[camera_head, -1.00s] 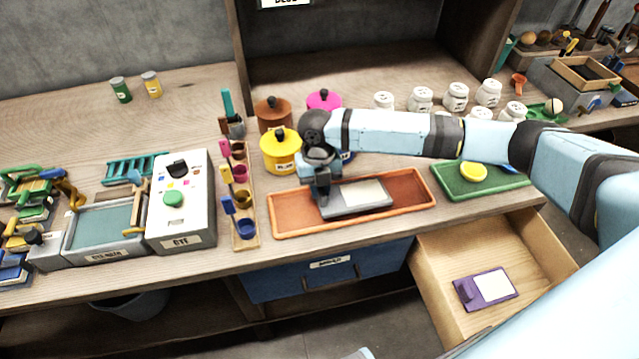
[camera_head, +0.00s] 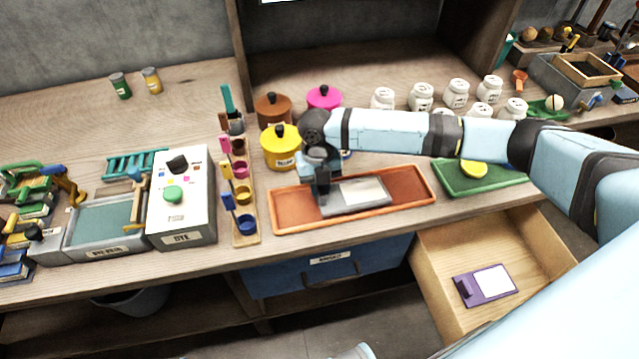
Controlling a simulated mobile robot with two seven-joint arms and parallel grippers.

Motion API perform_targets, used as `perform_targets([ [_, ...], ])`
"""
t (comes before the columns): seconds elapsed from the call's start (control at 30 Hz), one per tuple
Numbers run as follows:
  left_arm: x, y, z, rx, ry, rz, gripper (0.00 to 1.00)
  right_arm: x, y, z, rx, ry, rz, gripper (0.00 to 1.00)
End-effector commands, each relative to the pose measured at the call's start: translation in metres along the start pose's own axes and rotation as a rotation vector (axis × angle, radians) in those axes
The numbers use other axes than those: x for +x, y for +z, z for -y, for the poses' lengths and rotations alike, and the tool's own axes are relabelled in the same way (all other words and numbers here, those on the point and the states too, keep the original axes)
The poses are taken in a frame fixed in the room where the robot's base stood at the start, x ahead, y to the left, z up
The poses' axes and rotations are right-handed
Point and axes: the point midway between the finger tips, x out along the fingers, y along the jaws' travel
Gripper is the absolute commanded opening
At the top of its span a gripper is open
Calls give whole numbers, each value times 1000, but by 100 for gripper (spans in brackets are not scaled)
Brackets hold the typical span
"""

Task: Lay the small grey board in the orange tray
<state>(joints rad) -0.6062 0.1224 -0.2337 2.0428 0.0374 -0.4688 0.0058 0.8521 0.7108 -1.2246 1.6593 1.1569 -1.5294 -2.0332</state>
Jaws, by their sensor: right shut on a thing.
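The small grey board (camera_head: 338,206) with a pale sheet on its face lies flat within the outline of the orange tray (camera_head: 410,206), near its middle. I cannot tell whether it touches the tray floor. My right gripper (camera_head: 322,199) is shut on the board's left end, pointing down; the wrist hides part of the grip. My left gripper is not in view.
A green tray (camera_head: 508,181) with a yellow piece is to the right. Lidded pots, such as the yellow one (camera_head: 281,156), stand behind. A rack of coloured cups (camera_head: 247,239) is at the left. Below, an open drawer (camera_head: 440,268) holds a purple board (camera_head: 466,292).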

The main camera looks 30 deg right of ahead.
Motion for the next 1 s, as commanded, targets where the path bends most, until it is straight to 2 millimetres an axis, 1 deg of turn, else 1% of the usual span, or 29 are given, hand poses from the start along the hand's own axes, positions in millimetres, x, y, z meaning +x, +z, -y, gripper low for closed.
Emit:
perform_targets([
  [0.2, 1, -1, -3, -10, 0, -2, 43, 0, 0, 0, 0, 0, 0, 0],
  [0.23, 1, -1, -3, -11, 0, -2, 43, 0, 0, 0, 0, 0, 0, 21],
  [0.33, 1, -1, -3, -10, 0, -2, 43, 0, 0, 0, 0, 0, 0, 44],
  [0.37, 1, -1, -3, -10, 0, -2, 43, 0, 0, 0, 0, 0, 0, 46],
  [0.6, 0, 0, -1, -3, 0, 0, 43, 0, 0, 0, 0, -1, 0, 46],
  [0.73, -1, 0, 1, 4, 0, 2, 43, -8, 0, 0, 0, -1, 1, 46],
  [0.87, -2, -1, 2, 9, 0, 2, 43, -29, 0, 0, -1, 1, 2, 46],
  [1.0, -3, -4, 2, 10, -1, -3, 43, -62, 0, 0, -1, 1, 3, 46],
])
